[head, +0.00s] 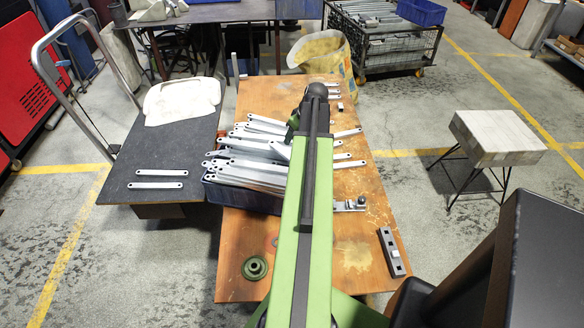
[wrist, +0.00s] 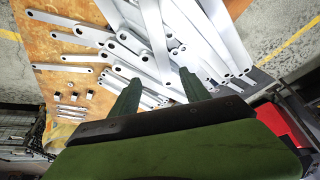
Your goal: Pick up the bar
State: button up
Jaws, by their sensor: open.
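Many galvanized flat bars with holed ends (head: 250,165) lie heaped in and over a blue bin (head: 232,197) on the wooden table; they also fill the upper middle of the wrist view (wrist: 153,35). Two single bars (head: 158,185) lie on the dark cart at left. Loose bars (head: 348,164) lie on the table right of my arm. Which bar is meant cannot be told. My gripper (wrist: 160,77) is open, its two green fingers apart over the heap, with bars visible between and beyond them. In the head view my arm largely hides the gripper and part of the heap.
The wooden table (head: 240,265) also holds a green round part (head: 255,267), a grey block with holes (head: 391,252) and a small metal fitting (head: 350,204). The dark cart (head: 130,205) adjoins it at left. A stool (head: 498,138) stands at right. The table's near part is mostly clear.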

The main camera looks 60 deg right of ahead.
jog(key=b, duration=0.4)
send_over(286, 153)
jog(key=s, duration=0.3)
notch_tip(286, 153, down, 6)
jog(key=shift+w+a+r, duration=0.1)
jog(key=shift+w, duration=0.05)
jog(key=shift+w+r, duration=0.1)
jog(key=b+x, duration=0.5)
jog(key=shift+a+f, duration=0.25)
jog(key=shift+f, duration=0.05)
jog(key=shift+r, duration=0.25)
grip_shut()
